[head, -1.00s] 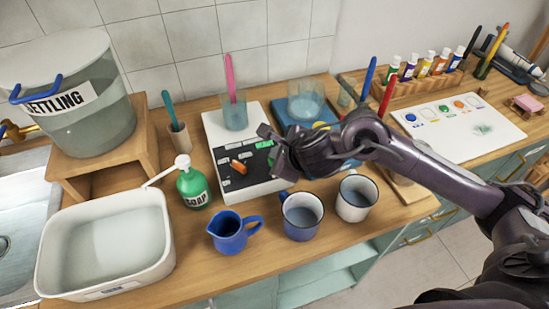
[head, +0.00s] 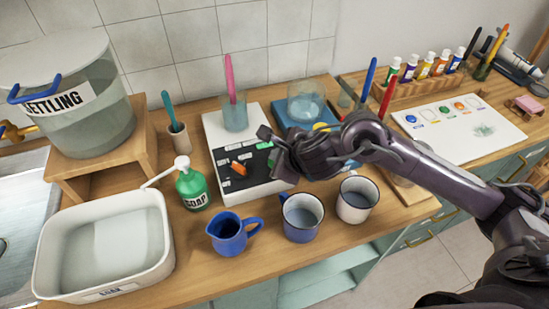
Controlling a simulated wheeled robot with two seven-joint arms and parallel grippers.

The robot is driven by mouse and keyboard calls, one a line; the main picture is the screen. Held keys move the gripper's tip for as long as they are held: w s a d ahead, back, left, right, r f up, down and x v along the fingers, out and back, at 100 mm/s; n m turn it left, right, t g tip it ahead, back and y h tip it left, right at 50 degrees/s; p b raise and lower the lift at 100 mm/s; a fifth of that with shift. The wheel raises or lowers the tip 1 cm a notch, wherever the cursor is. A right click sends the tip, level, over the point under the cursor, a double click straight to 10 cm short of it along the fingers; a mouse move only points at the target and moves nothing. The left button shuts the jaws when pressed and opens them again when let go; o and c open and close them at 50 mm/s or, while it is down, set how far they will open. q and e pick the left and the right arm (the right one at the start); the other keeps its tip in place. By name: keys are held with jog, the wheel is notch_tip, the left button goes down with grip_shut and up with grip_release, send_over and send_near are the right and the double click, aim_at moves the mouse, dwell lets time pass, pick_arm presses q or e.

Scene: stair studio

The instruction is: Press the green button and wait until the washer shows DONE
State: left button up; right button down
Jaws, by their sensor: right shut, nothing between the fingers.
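The washer (head: 215,130) is a white box with a dark front panel (head: 228,178), standing on the counter in the middle of the head view. The panel has an orange part (head: 238,168) and small pale labels too small to read. A green patch (head: 264,145), likely the green button, shows at the panel's upper right, beside my right gripper. My right gripper (head: 268,146) is shut and empty, over the right edge of the panel. It hides part of that area, and I cannot tell whether it touches the button. No DONE reading is legible. My left gripper is out of view.
A blue jug (head: 228,236) and two mugs (head: 301,222) (head: 355,203) stand in front of the washer. A green soap bottle (head: 192,188) and a white basin (head: 60,255) are left. A glass with a pink brush (head: 234,112) stands on the washer.

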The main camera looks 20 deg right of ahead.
jog(key=shift+r+p, duration=0.45)
jog(key=shift+r, duration=0.3)
notch_tip(320, 180, up, 5)
jog(key=p, duration=0.4)
jog(key=shift+r, duration=0.1)
dwell(0.5)
